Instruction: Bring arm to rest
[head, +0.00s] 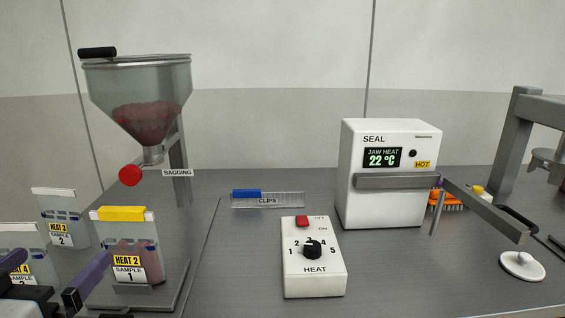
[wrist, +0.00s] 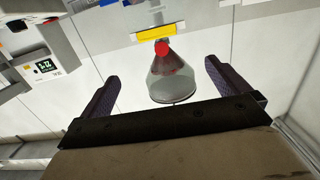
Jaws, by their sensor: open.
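My gripper (head: 62,262) is at the lower left of the head view, its two purple fingers spread apart. In the wrist view my gripper (wrist: 160,68) is open with nothing between its fingers. The bag labelled HEAT 2, SAMPLE 1 (head: 146,262) stands upright with reddish contents and a yellow clip (head: 122,213) along its top. One finger overlaps this bag's left edge in the head view; I cannot tell whether they touch. The yellow clip (wrist: 157,33) lies beyond the fingertips in the wrist view.
A hopper (head: 137,90) with a red knob stands behind the bag; other labelled bags (head: 62,222) are at left. A clip rack (head: 268,200), heat control box (head: 314,270) and white sealer (head: 390,205) reading 22 °C and HOT occupy the bench. Bare bench lies between the bag and control box.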

